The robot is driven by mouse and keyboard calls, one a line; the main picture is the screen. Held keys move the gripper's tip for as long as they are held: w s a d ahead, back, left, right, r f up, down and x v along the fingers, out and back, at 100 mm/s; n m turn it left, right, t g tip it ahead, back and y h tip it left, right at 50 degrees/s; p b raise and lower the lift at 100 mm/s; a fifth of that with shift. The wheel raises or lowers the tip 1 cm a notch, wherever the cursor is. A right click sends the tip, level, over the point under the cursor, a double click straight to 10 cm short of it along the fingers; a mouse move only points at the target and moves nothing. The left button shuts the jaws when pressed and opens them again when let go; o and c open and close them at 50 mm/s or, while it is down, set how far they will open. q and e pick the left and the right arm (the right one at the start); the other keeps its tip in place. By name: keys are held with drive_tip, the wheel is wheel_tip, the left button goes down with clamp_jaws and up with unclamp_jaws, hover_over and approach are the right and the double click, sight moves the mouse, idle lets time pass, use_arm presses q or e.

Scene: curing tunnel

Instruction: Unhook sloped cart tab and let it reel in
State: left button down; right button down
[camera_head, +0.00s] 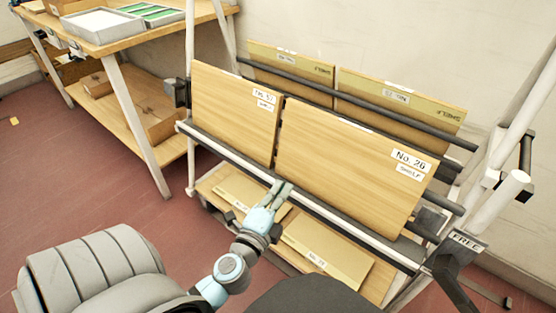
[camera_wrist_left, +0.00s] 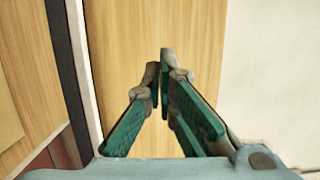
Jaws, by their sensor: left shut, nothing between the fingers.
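The sloped cart shows in the head view with a white front rail (camera_head: 336,222) and dark strip along its lower edge. Large wooden panels lean on it, one marked No. 26 (camera_head: 340,160). My left gripper (camera_head: 283,188) is shut and empty, its fingertips in front of the lower part of the panels near the rail. In the left wrist view the shut fingers (camera_wrist_left: 165,62) point at a wood panel (camera_wrist_left: 120,40). A dark fitting (camera_head: 182,92) is on the left post, and a plate marked FREE (camera_head: 467,241) is at the right. I cannot tell which part is the tab. My right gripper is out of view.
A wooden bench (camera_head: 130,42) with trays stands at the upper left, a box on its lower shelf. More panels (camera_head: 330,262) lie on the cart's lower level. Dark bars (camera_head: 370,105) cross behind the front panels. Red floor (camera_head: 90,185) is open at the left.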

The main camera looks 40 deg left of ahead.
use_arm(q)
drive_tip(key=w+a, duration=0.6)
drive_tip(key=w, duration=0.1)
drive_tip(key=shift+w+b, duration=0.2)
drive_tip(key=shift+b, duration=0.15)
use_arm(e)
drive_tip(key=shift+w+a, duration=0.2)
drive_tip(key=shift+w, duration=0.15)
use_arm(q)
drive_tip(key=shift+a, duration=0.1)
